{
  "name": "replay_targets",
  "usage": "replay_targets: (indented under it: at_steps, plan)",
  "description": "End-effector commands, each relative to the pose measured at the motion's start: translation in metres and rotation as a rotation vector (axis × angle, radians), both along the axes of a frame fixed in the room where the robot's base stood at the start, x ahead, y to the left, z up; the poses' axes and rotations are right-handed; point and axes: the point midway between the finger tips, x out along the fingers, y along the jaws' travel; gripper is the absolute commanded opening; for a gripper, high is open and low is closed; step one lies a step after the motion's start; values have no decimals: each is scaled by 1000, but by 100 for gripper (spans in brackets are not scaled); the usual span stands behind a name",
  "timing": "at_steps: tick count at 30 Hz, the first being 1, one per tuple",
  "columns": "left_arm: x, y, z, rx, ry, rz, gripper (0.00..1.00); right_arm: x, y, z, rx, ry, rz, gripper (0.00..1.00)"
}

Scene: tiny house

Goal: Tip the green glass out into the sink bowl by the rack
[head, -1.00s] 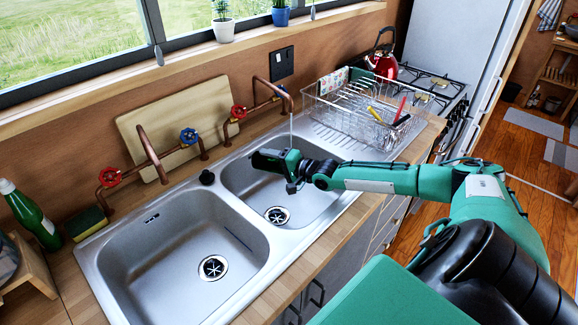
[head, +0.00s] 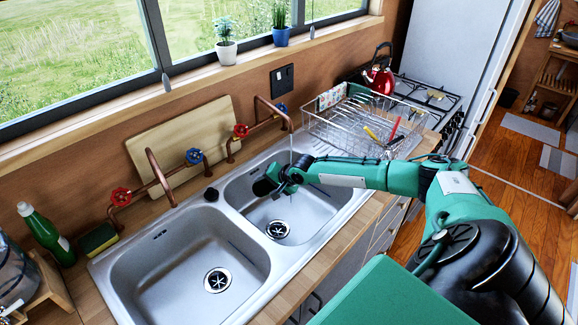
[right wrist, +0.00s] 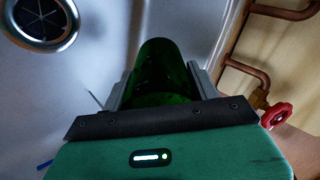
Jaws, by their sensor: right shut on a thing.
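My right gripper (head: 268,183) is over the sink bowl by the rack (head: 308,212), near its left side. In the right wrist view, the right gripper (right wrist: 160,88) is shut on the dark green glass (right wrist: 162,62), which sits between the two grey fingers. The glass extends beyond the fingertips above the steel bowl. In the head view the glass is hard to tell apart from the dark gripper. The glass's exact tilt and any contents cannot be made out. My left gripper is not in view.
The wire dish rack (head: 345,138) stands right of the bowl. A copper tap (head: 276,112) with a red valve reaches over the bowl's back edge. A second empty bowl (head: 175,270) lies to the left. A green bottle (head: 45,235) and sponge (head: 99,239) stand far left.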

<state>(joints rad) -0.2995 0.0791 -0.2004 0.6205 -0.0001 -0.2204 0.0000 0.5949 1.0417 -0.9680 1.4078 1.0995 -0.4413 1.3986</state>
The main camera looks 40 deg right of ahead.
Motion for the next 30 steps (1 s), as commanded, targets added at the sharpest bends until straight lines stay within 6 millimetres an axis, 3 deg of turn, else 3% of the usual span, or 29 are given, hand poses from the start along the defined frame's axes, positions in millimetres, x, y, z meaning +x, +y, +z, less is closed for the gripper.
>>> replay_targets:
  at_steps: [1, 6, 20, 30]
  plan:
    - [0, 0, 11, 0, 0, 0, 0, 2, 2, 5, -9, 24, -1, 31]
    - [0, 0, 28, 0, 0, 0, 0, 5, 3, -1, -49, 122, -2, 31]
    - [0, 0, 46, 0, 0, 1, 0, 26, 13, -19, -163, 382, -4, 31]
    - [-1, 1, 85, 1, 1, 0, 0, 38, 17, 26, -239, 550, -5, 31]
